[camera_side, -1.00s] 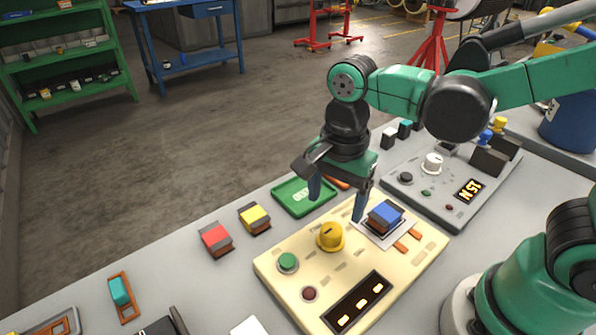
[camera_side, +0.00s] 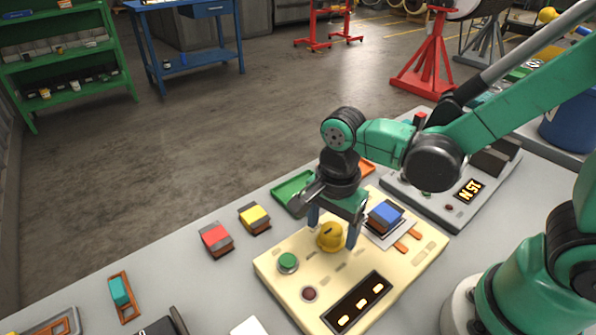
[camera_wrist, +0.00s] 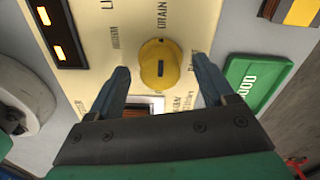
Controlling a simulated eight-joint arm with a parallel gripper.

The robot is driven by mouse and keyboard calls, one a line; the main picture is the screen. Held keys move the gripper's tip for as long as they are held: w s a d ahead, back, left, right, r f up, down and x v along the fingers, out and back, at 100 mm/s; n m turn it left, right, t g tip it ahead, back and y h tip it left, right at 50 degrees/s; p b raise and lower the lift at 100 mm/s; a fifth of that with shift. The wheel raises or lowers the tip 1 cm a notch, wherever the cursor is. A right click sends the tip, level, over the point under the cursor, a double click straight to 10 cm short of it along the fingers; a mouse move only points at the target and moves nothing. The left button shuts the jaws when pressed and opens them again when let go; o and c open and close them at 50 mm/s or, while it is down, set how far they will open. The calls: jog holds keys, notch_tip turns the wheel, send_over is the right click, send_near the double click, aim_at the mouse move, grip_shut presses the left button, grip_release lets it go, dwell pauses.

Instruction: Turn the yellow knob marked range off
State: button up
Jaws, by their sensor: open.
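The yellow knob (camera_side: 331,237) stands on the cream panel (camera_side: 290,262), between the green button (camera_side: 288,262) and the block with the blue top. In the wrist view the knob (camera_wrist: 159,64) shows a dark mark on its top, and printed words surround it on the panel. My gripper (camera_side: 331,236) is open, pointing down, with one finger on each side of the knob in the side view. In the wrist view the fingertips (camera_wrist: 159,75) are spread wider than the knob, near its lower edge. I cannot tell whether either finger touches it.
A block with a blue top (camera_side: 386,214) sits on the panel close to my right finger. A dark red button (camera_side: 309,293) and a lit display (camera_side: 357,302) are nearer the front. Red (camera_side: 215,240) and yellow (camera_side: 254,218) blocks and a green tray (camera_side: 292,190) lie behind.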

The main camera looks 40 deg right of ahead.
grip_shut()
